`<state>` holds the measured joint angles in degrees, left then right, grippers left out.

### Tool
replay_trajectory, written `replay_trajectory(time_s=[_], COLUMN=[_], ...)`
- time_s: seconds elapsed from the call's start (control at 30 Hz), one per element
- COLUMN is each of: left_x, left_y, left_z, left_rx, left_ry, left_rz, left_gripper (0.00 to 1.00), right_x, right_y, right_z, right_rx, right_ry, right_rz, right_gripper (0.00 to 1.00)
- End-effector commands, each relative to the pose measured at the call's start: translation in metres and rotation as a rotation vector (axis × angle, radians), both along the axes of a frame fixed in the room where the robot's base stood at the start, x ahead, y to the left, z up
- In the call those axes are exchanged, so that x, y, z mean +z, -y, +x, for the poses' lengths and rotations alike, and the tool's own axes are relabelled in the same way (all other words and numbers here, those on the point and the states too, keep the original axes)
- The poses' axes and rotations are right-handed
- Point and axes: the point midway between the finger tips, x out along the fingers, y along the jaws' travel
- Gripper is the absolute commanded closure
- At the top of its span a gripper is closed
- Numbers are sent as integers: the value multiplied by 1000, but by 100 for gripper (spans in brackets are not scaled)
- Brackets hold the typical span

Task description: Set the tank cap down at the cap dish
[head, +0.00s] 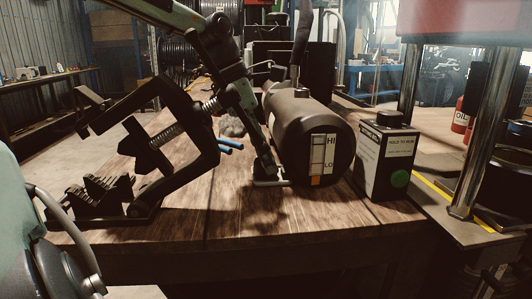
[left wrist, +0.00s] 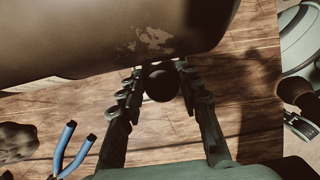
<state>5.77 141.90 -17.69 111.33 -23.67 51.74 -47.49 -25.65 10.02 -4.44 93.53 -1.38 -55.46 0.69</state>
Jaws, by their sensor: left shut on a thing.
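My left gripper (head: 267,172) reaches down to the wooden bench just left of the dark tank. In the left wrist view its two fingers (left wrist: 160,85) are shut on the tank cap (left wrist: 161,82), a round black piece beside the tank's wall (left wrist: 120,30). The cap cannot be made out in the head view. A small pale dish-like piece (head: 271,184), likely the cap dish, lies on the bench under the fingertips; I cannot tell whether the cap touches it. The tank (head: 300,120) lies on its side, with a HI/LO label on its end. My right gripper is not in view.
A black clamp-like frame (head: 150,95) stands on the bench at left. Blue-handled pliers (head: 228,144) and a grey lump (head: 232,127) lie left of the gripper. A black labelled box (head: 388,160) stands right of the tank. The bench front is clear.

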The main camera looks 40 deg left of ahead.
Motion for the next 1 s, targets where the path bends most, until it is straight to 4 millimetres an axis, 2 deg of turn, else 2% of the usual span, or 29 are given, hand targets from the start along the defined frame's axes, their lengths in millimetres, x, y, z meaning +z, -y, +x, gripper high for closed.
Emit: replay_trajectory(time_s=[0.3,0.33,0.5,0.83,1.0], left_x=[-4,-3,-3,0,21], left_y=[0,0,0,-1,-6], left_z=[-1,-1,0,-1,-6], left_rx=[0,0,0,0,1], left_ry=[-3,-3,-3,0,4], left_rz=[0,0,0,0,0], left_gripper=[89,62,42,42,42], right_x=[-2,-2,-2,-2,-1], right_y=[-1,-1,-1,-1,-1], right_z=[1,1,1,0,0], right_rx=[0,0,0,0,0], right_ry=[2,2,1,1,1], right_rz=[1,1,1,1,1], right_gripper=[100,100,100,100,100])
